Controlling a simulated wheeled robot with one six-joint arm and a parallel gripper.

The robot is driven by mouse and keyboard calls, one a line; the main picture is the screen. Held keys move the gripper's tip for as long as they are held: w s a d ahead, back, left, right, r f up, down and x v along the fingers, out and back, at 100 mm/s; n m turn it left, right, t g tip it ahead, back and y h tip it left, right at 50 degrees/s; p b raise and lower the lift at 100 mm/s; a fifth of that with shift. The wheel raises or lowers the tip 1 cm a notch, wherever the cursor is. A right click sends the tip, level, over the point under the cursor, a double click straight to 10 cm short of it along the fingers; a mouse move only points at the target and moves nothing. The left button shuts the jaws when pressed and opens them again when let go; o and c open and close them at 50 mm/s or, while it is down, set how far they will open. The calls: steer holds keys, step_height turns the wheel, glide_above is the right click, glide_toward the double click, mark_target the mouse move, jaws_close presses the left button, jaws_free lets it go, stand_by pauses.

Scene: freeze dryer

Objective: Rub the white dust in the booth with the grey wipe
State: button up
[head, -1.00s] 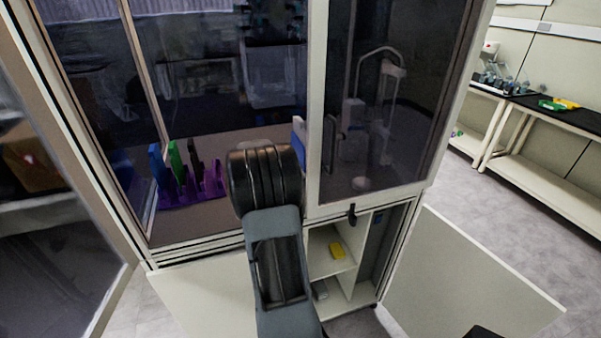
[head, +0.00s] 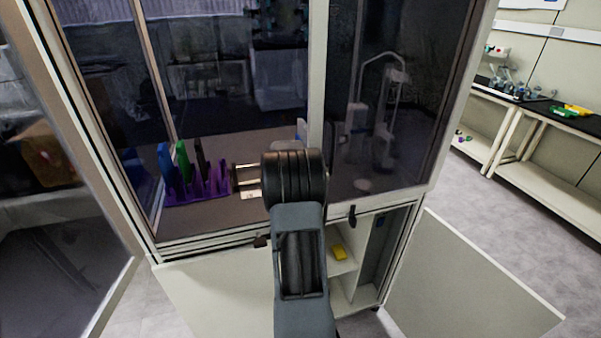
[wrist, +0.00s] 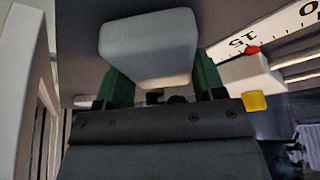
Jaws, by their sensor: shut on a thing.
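In the wrist view my gripper (wrist: 158,80) has its green fingers on either side of a pale grey block, the grey wipe (wrist: 148,45), and is shut on it. In the head view my black wrist covers most of the gripper and the wipe. The booth (head: 215,215) is the glazed cabinet with its left front open. My wrist is at that opening, right of the purple rack. I cannot make out the white dust in either view.
A purple rack (head: 200,188) with blue, green and black upright items stands inside, left of my wrist. A dark glass pane (head: 400,130) closes the right side. Below, a cupboard holds a yellow item (head: 339,252). The wrist view shows a numbered scale (wrist: 262,40) and a yellow block (wrist: 254,101).

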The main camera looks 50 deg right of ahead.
steer(key=shift+w+a+r, duration=0.1)
steer(key=shift+w+r, duration=0.1)
steer(key=shift+r, duration=0.9)
steer(key=shift+s+d+r+p, duration=0.1)
steer(key=shift+r+p, duration=0.3)
steer(key=shift+r, duration=0.15)
steer(key=shift+s+d+r+p, duration=0.1)
steer(key=shift+r+p, duration=0.25)
steer(key=shift+r, duration=0.2)
steer(key=shift+a+r+p, duration=0.1)
steer(key=shift+r+p, duration=0.7)
steer(key=shift+r, duration=0.85)
